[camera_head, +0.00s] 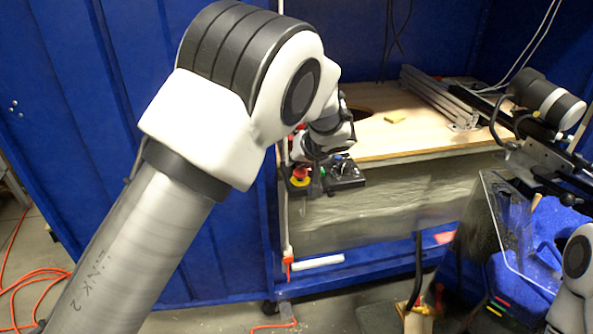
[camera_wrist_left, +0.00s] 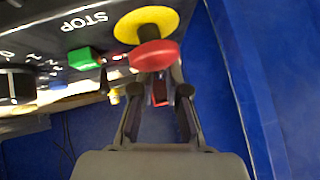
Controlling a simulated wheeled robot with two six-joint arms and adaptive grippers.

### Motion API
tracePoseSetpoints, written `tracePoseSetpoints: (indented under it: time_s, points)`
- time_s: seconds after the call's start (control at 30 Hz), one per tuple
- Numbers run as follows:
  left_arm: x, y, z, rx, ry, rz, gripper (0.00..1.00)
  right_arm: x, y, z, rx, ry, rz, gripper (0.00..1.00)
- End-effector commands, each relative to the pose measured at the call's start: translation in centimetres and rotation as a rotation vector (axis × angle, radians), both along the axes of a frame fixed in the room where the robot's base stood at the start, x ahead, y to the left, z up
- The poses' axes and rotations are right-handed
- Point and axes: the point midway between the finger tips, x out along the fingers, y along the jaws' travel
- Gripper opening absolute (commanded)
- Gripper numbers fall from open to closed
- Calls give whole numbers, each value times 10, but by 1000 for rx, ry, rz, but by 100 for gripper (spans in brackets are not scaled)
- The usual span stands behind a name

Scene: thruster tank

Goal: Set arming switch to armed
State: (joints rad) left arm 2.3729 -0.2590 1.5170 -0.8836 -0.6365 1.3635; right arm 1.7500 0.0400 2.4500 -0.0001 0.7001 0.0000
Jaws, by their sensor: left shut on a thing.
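My left gripper (camera_head: 310,158) reaches down to a black control box (camera_head: 346,181) at the tank's front left corner. In the left wrist view, its fingers (camera_wrist_left: 158,98) are shut on a small red part (camera_wrist_left: 159,90), just below the red mushroom button (camera_wrist_left: 153,55) with its yellow collar (camera_wrist_left: 146,22). A green button (camera_wrist_left: 84,59) and a dark rotary knob (camera_wrist_left: 17,85) with numbered marks sit left on the panel, under the word STOP. I cannot tell whether the red part is the arming switch, or read its position.
The tank (camera_head: 400,200) has a wooden top (camera_head: 430,128) with a metal rail (camera_head: 438,98) on it. Blue walls (camera_head: 60,80) stand behind and at left. A clear panel (camera_head: 497,215) and dark equipment crowd the right. An orange cable (camera_head: 30,275) lies on the floor.

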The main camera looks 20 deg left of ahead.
Motion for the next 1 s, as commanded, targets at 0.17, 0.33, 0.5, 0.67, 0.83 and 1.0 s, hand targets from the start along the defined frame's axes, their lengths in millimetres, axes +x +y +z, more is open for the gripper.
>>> tracePoseSetpoints:
  time_s: [0.17,0.33,0.5,0.67,0.83,1.0]
  points:
    - [-1,1,-1,3,2,2,0,0,0,-1,0,0,0,0]
    - [-1,1,-1,3,2,2,0,0,0,-1,0,0,0,0]
    - [-1,1,-1,2,1,2,37,0,0,-1,0,0,0,0]
    - [-1,0,0,2,0,1,37,0,0,-1,0,0,0,0]
    - [0,0,7,2,-3,1,37,0,0,-1,0,0,0,0]
    - [0,1,42,0,-7,2,37,0,0,-1,0,0,0,0]
